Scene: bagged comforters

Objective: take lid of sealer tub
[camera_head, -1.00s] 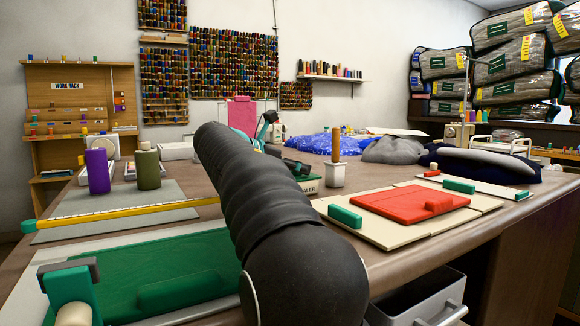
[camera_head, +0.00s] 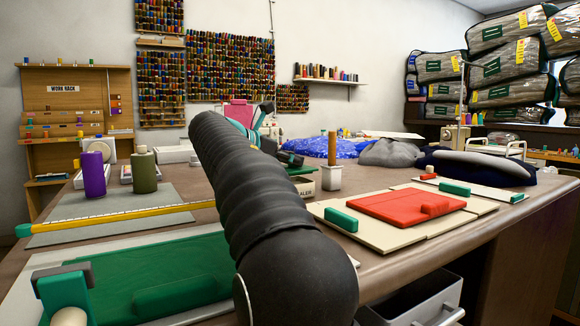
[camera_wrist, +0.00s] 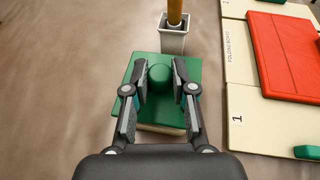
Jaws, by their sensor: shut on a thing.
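The sealer tub (camera_head: 303,188) stands on the worktable, mostly hidden behind my arm in the head view, with part of its label showing. In the wrist view its green square lid (camera_wrist: 126,98) has a round green knob (camera_wrist: 160,76) in the middle. My gripper (camera_wrist: 161,78) is shut on the knob, one finger on each side. A pale strip of the tub (camera_wrist: 162,129) shows under the lid's near edge; I cannot tell whether the lid is raised from it.
A white pot (camera_head: 331,177) with a wooden handle stands just beyond the tub. To the right lie pale folding boards (camera_head: 350,236) with a red panel (camera_head: 405,205). A yellow ruler (camera_head: 120,217) and green mat (camera_head: 130,270) are at left. Bare table lies left of the tub.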

